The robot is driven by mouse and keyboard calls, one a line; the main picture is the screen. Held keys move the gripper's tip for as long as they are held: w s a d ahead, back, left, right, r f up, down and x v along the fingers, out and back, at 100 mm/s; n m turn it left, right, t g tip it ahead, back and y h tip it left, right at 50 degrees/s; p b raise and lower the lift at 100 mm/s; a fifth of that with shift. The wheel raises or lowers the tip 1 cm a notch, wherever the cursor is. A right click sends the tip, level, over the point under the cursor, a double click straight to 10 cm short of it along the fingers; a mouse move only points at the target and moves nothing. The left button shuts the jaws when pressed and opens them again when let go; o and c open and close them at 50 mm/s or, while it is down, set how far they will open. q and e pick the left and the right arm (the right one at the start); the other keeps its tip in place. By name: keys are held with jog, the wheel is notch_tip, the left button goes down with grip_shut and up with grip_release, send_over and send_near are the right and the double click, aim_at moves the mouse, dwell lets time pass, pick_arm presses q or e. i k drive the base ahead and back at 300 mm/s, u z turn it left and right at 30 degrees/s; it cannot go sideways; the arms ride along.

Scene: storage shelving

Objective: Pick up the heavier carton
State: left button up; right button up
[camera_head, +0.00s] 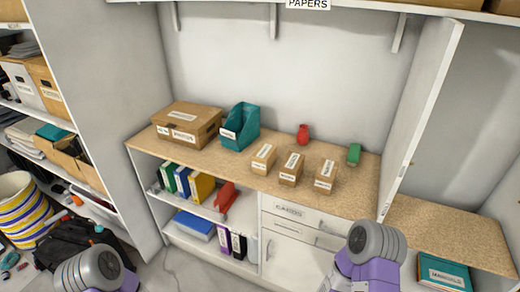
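Three small brown cartons with white labels stand apart in a row on the wooden countertop (240,178). The left carton (263,158), middle carton (290,168) and right carton (325,174) look alike in size. Their label text is too small to read, and nothing visible tells which is heavier. Parts of my purple and grey arms show at the bottom left and bottom right, in front of and below the counter. No fingers of either gripper show, and nothing of mine touches the cartons.
A large cardboard box (187,125) and a teal file holder (240,127) stand left on the counter. A red object (303,134) and a green one (354,154) stand behind the cartons. An open white door (425,105) borders the right. Binders (202,187) fill shelves below.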

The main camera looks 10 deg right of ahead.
aim_at(264, 158)
jog(key=u, duration=1.5)
jog(key=i, duration=2.35)
jog(key=z, duration=2.15)
